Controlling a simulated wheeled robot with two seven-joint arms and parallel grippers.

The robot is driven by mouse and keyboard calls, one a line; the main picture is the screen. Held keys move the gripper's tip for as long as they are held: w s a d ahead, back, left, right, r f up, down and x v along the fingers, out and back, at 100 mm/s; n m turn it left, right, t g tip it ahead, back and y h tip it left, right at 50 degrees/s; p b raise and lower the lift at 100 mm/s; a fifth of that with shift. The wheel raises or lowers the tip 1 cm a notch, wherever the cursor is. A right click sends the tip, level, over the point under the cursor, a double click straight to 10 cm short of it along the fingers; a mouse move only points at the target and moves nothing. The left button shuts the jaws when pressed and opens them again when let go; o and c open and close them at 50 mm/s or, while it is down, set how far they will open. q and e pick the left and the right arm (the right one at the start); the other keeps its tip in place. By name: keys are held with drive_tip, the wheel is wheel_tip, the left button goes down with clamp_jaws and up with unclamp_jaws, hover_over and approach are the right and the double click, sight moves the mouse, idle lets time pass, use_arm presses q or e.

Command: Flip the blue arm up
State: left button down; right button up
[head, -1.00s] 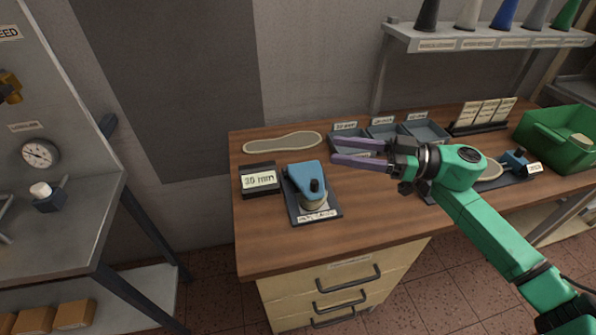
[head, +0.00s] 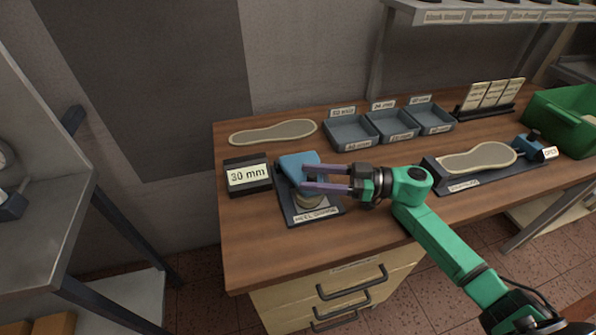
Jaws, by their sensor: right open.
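The blue arm (head: 297,165) belongs to a small fixture on a dark base plate (head: 292,214) with a label at its front. The arm lies lowered over a tan round piece (head: 309,201). My right gripper (head: 304,179) is open, with its two purple fingers pointing left in front of the blue arm. The fingers cover part of the arm and its dark knob. I cannot tell whether they touch it. My left gripper is not in view.
A "30 mm" display block (head: 248,176) stands left of the fixture. A sole outline (head: 272,132) lies behind it. Blue-grey trays (head: 352,133) stand at the back. A second fixture (head: 470,182) holding a sole and a green bin (head: 566,118) are at the right.

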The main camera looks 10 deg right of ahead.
sight(297, 183)
drive_tip(key=x, duration=0.4)
drive_tip(key=shift+d, duration=0.2)
clamp_jaws()
idle(1.1)
